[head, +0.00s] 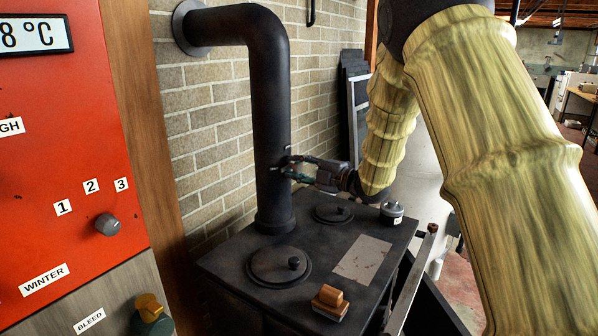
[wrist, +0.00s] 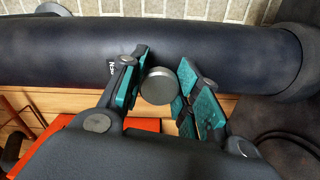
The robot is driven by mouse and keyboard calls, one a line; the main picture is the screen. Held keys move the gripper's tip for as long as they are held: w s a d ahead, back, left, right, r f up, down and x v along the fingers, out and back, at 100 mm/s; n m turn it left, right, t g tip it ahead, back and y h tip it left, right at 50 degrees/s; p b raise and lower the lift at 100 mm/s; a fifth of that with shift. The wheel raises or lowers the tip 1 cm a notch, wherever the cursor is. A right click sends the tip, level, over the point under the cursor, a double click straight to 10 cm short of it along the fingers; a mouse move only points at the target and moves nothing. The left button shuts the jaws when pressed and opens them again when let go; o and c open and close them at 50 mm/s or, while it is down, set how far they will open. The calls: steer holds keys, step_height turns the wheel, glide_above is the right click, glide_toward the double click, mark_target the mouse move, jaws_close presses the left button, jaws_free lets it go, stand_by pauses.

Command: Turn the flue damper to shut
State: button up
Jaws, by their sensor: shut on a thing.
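The black flue pipe (head: 270,120) rises from the stove top and bends back to the brick wall. It crosses the wrist view (wrist: 60,55) from side to side. The flue damper's round grey knob (wrist: 158,86) stands out from the pipe. My gripper (head: 289,167) reaches the pipe from the right in the head view. In the wrist view its teal-padded fingers (wrist: 160,82) are closed on the knob, one on each side. A small white marking (wrist: 110,69) on the pipe is partly hidden by the left finger and cannot be read.
The black stove top (head: 230,262) below carries a round lid (head: 279,266), a brush-like wooden block (head: 330,301) and a small grey pot (head: 391,213). A red panel (head: 60,150) with a knob (head: 107,225) stands at the left. The brick wall (head: 215,130) is close behind the pipe.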

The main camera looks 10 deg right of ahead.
stand_by(0.3)
steer(key=o, duration=1)
steer(key=shift+s+d, duration=0.1)
steer(key=shift+s, duration=0.05)
steer(key=v, duration=1.1)
steer(key=shift+s+d, duration=0.25)
steer(key=shift+r, duration=0.15)
